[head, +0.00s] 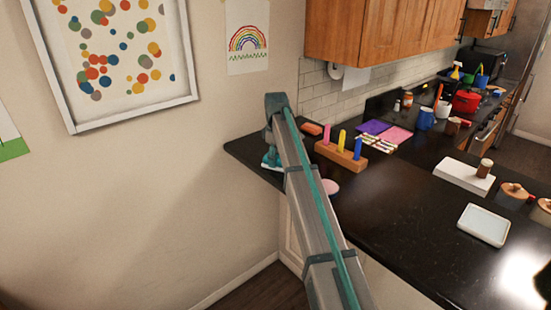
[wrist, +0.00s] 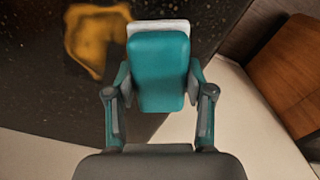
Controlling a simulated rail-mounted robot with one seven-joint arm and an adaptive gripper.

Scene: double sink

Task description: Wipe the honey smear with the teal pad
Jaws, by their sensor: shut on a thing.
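The teal pad (wrist: 158,75) is held between the two fingers of my gripper (wrist: 160,88), with a white layer (wrist: 157,26) showing at its far end. The honey smear (wrist: 80,38) is an amber, uneven patch on the dark counter, left of the pad in the wrist view. The pad's far end is beside the smear's right side; I cannot tell whether it touches the counter. In the head view my gripper (head: 271,160) is low at the counter's left end, and the smear cannot be made out there.
The dark counter (head: 400,215) ends near my gripper, against the wall. An orange block (head: 312,128), a wooden peg stand (head: 341,155) and a pink disc (head: 330,187) are close to my arm. A white tray (head: 484,224) lies farther right; bare counter lies between.

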